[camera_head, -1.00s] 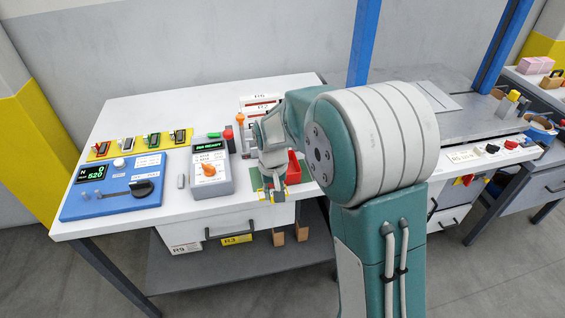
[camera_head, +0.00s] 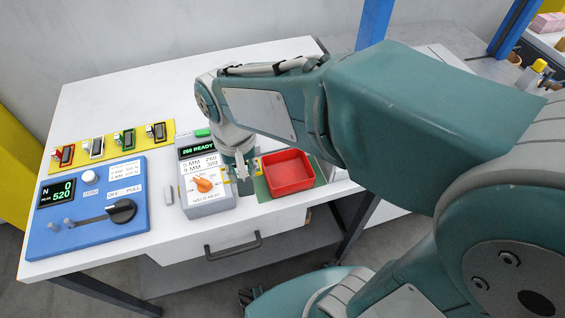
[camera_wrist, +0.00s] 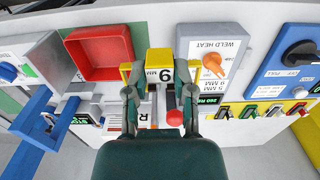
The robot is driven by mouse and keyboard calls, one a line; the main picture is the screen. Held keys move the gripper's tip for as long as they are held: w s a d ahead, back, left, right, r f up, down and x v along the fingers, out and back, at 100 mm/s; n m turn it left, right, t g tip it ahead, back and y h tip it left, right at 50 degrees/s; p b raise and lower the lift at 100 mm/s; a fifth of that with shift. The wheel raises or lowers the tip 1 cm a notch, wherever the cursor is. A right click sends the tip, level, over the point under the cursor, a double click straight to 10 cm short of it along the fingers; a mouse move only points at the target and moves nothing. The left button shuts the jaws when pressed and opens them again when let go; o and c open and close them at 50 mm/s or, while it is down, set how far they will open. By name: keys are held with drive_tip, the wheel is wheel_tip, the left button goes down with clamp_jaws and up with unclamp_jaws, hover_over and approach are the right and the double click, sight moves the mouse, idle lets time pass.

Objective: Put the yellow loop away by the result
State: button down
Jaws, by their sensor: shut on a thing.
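My gripper (camera_wrist: 160,73) is shut, with its yellow-tipped fingers on both sides of a small yellow piece, which I take for the yellow loop (camera_wrist: 160,55). A white label reading 9 MM is at its near side. In the head view my gripper (camera_head: 243,172) hangs between the weld heat box (camera_head: 207,199) and the red tray (camera_head: 286,168). The arm hides most of the held piece there. The red tray looks empty and sits on a green mat (camera_head: 262,193). The blue pull tester (camera_head: 70,238) shows 0 and a peak of 520.
The weld heat box shows 260 READY and has an orange knob. A yellow rack (camera_head: 80,152) with several coloured holders stands behind the tester. A round red knob (camera_wrist: 174,118) and a blue frame (camera_wrist: 40,120) show in the wrist view. The white table behind the rack is clear.

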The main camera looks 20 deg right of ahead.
drive_tip(key=w+d+f, duration=0.1)
drive_tip(key=d+f, duration=0.1)
drive_tip(key=d, duration=0.1)
drive_tip(key=w+d+f, duration=0.2)
drive_tip(key=d+f, duration=0.1)
drive_tip(key=d, duration=0.1)
drive_tip(key=w+d+f, duration=0.2)
drive_tip(key=d+f, duration=0.1)
drive_tip(key=shift+w+d, duration=0.25)
drive_tip(key=shift+d, duration=0.15)
drive_tip(key=shift+w+d+f, duration=0.1)
drive_tip(key=shift+d+f, duration=0.1)
drive_tip(key=shift+f, duration=0.55)
drive_tip(key=shift+w+d+f, duration=0.15)
drive_tip(key=shift+d+f, duration=0.05)
drive_tip(key=shift+f, duration=0.55)
drive_tip(key=shift+w+d+f, duration=0.1)
drive_tip(key=shift+d+f, duration=0.1)
drive_tip(key=shift+f, duration=0.55)
drive_tip(key=shift+a+f, duration=0.1)
drive_tip(key=shift+f, duration=0.55)
drive_tip(key=shift+c, duration=2.3)
unclamp_jaws()
